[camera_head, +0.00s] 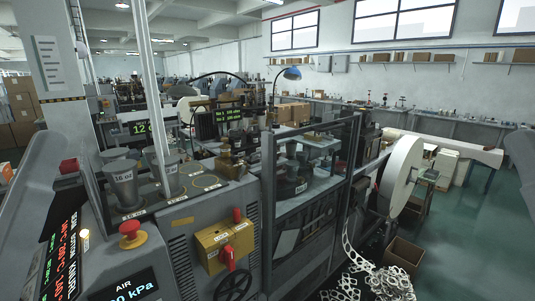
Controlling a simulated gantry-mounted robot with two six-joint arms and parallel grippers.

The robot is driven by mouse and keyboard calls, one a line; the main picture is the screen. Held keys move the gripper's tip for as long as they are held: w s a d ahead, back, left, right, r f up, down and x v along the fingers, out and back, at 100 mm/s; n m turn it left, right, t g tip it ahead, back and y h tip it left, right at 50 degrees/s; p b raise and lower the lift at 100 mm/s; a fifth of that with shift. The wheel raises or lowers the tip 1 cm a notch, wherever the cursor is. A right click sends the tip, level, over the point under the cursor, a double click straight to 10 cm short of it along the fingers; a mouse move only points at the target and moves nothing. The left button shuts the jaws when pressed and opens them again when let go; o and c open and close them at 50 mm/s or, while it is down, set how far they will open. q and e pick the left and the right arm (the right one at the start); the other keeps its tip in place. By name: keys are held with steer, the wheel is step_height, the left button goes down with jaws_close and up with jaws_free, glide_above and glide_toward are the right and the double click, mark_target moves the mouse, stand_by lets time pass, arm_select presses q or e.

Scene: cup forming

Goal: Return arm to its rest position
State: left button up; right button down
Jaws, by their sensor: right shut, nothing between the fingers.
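A grey part at the right edge (522,158) appears to belong to my right arm and gripper. It is cut off by the frame, and its fingertips cannot be made out clearly. I take my right gripper to be shut and empty, well to the right of the cup-forming machine (222,240). No left gripper can be made out. Grey cups (123,190) stand on the machine's left deck, one marked 16 oz. More cups stand behind the glass guard (340,165).
A large white paper reel (400,175) stands right of the machine. Below it are a cardboard box (402,256) and a heap of punched paper scrap (388,283). A red emergency button (131,232) and yellow switch box (224,246) stick out in front.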

step_height(320, 180, up, 32)
steer(key=p, duration=2.8)
steer(key=shift+f+p, duration=0.2)
steer(key=shift+p, duration=0.1)
